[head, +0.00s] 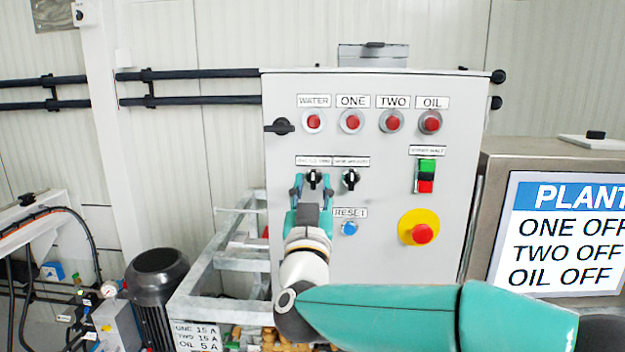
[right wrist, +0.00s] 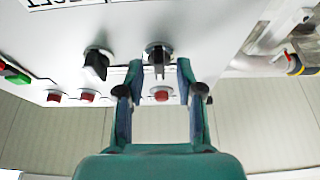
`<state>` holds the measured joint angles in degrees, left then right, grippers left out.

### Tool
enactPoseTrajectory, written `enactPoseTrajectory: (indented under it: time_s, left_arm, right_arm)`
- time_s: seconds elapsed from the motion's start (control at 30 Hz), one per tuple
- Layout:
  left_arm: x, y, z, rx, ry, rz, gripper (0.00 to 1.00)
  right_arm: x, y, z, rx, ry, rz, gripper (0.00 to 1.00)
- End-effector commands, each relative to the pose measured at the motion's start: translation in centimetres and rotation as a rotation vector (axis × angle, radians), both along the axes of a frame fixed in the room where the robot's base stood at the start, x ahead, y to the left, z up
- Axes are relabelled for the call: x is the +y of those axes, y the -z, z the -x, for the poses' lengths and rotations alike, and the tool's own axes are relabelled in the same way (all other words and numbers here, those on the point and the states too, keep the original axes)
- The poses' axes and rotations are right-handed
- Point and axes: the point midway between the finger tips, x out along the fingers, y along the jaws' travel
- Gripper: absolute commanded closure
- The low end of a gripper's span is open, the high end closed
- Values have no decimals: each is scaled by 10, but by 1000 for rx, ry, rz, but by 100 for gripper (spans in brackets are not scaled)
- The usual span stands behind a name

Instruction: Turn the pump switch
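A grey control panel (head: 385,255) stands ahead and carries two black rotary switches side by side, under small labels too blurred to read surely. My right gripper (head: 313,187) is at the left switch (head: 313,177), its two fingers apart on either side of the knob. In the right wrist view, which is upside down, this knob (right wrist: 158,57) sits between the open fingertips (right wrist: 158,72), with gaps at both sides. The other switch (head: 350,179) is free to the right, its handle (right wrist: 97,63) outside the fingers. My left gripper is not in view.
Red lamps labelled WATER (head: 314,121), ONE (head: 352,121), TWO (head: 391,121) and OIL (head: 430,122) line the top. A blue RESET button (head: 349,228) and a red emergency button (head: 421,233) sit below. A screen (head: 570,235) at right reads ONE OFF, TWO OFF, OIL OFF.

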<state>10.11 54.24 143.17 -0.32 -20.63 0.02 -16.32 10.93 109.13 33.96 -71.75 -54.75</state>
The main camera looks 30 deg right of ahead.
Motion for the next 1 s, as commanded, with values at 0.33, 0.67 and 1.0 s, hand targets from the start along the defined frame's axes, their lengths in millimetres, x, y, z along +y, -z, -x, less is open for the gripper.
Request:
enactPoseTrajectory:
  time_s: [0.33, 0.67, 1.0]
  left_arm:
    - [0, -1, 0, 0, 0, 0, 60]
    - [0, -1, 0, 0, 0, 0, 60]
    - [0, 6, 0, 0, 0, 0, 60]
  right_arm:
    - [-2, -1, -2, 0, 0, -1, 65]
    - [-2, -1, -2, 0, 0, -1, 100]
    - [-1, 1, -2, -23, -1, -35, 100]
